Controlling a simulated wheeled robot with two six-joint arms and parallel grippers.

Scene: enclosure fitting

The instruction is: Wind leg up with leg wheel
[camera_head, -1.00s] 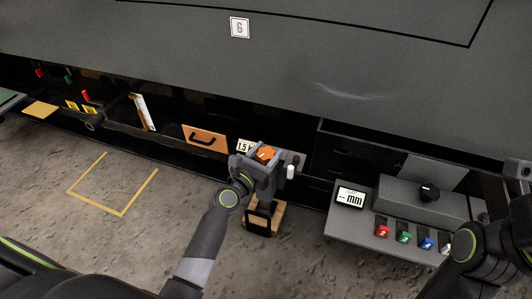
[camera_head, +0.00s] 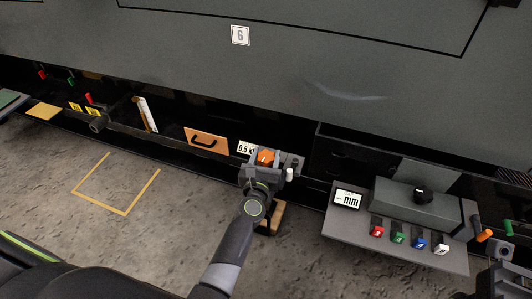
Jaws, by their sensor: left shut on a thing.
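My left gripper (camera_head: 264,172) is at the enclosure's lower front edge, shut on the orange hub (camera_head: 265,157) with a white mark, which I take to be the leg wheel. A white handle (camera_head: 290,174) sticks down just right of the jaws. The leg below is mostly hidden by my left wrist; part of a tan wooden block (camera_head: 278,216) shows on the floor beneath. A small load display (camera_head: 246,148) left of the wheel reads about 0.5 kN, its end covered.
A grey shelf (camera_head: 345,230) at right holds an mm display (camera_head: 347,200), a black knob (camera_head: 423,195) and several coloured numbered tabs. The floor at left is clear around a yellow outline (camera_head: 125,211).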

